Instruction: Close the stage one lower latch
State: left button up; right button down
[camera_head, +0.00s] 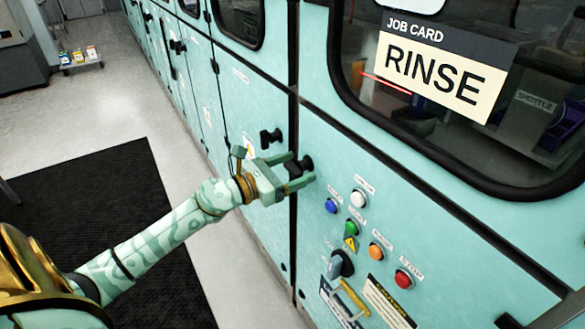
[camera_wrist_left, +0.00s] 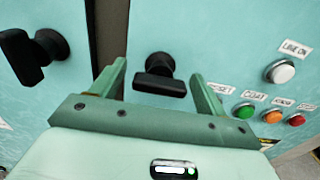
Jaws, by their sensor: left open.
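Two black latches with T-shaped handles sit on the teal machine front, one on each side of a dark vertical seam. The left latch (camera_head: 268,137) is clear of my gripper and also shows in the left wrist view (camera_wrist_left: 32,52). The right latch (camera_head: 307,162) is at my left gripper (camera_head: 302,167). In the left wrist view, the right latch's handle (camera_wrist_left: 160,86) lies crosswise between the open fingers of my left gripper (camera_wrist_left: 158,70), with gaps on both sides. No label shows which latch is stage one lower. My right gripper is out of view.
Coloured push buttons (camera_head: 351,228) and a rotary switch (camera_head: 340,264) are on the panel right of the gripper. A window with a RINSE job card (camera_head: 436,75) is above. A black mat (camera_head: 100,220) lies on the floor.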

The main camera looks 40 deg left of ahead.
pick_arm(q)
jog(key=c, duration=1)
